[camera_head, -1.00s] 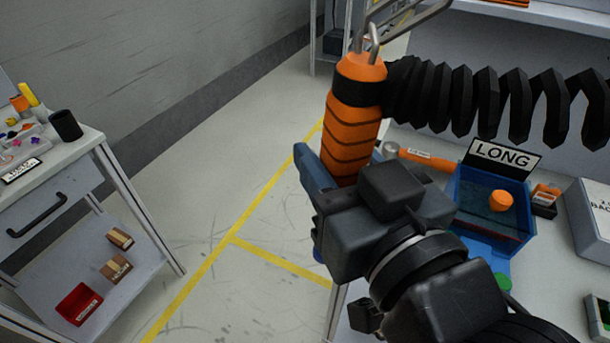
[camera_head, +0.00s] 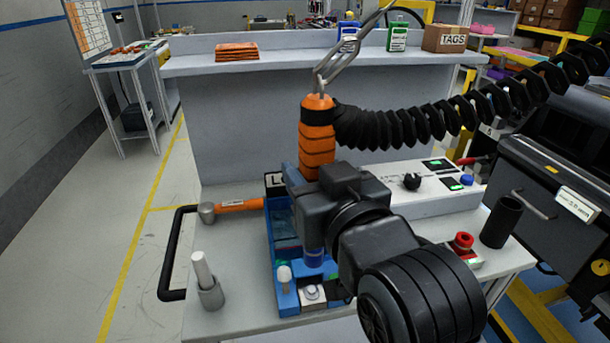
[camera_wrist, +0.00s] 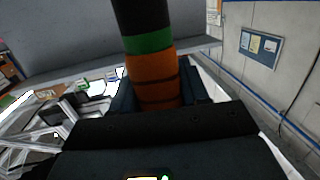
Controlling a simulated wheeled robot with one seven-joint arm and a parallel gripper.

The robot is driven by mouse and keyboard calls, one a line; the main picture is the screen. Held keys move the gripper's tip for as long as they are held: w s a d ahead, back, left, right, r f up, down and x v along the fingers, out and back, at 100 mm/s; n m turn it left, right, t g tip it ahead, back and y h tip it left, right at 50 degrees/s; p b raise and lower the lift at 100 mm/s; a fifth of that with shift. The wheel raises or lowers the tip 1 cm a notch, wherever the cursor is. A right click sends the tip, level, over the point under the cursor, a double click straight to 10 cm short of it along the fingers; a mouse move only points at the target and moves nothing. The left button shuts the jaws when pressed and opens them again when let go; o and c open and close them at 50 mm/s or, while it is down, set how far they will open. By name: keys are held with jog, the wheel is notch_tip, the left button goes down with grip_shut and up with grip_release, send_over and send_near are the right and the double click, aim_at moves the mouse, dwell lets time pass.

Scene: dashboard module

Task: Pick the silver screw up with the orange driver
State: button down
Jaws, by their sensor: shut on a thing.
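The orange driver (camera_head: 317,138) stands roughly upright in my gripper (camera_head: 306,172), with a black coiled hose at its top and a metal hook above. My gripper is shut around its ribbed body. In the wrist view the driver (camera_wrist: 153,85) shows orange with a green and a black band, between the dark fingers (camera_wrist: 155,100). The driver's lower end is mostly hidden by my wrist; a blue piece (camera_head: 313,257) shows below it. A silver round-topped piece (camera_head: 311,292) sits at the front of the blue tray (camera_head: 272,240). I cannot tell whether it is the silver screw.
A pale knobbed peg (camera_head: 285,274) stands beside the silver piece. A grey holder with a white rod (camera_head: 207,281) and an orange-handled hammer (camera_head: 236,205) are left of the tray. A control panel (camera_head: 425,180), red button (camera_head: 463,242) and black cup (camera_head: 501,221) are right.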

dwell(0.4)
jog(key=shift+s+a+f+b, duration=0.1)
jog(key=shift+f+b, duration=0.9)
jog(key=shift+f, duration=0.7)
jog(key=shift+a+f+b, duration=0.1)
jog(key=shift+f+b, duration=0.85)
jog(key=shift+f, duration=0.75)
jog(key=shift+d+f, duration=0.1)
jog(key=shift+f, duration=0.6)
jog(key=shift+r, duration=0.1)
jog(key=shift+r+p, duration=1.95)
jog(key=shift+r, duration=0.3)
jog(key=shift+s+f, duration=0.1)
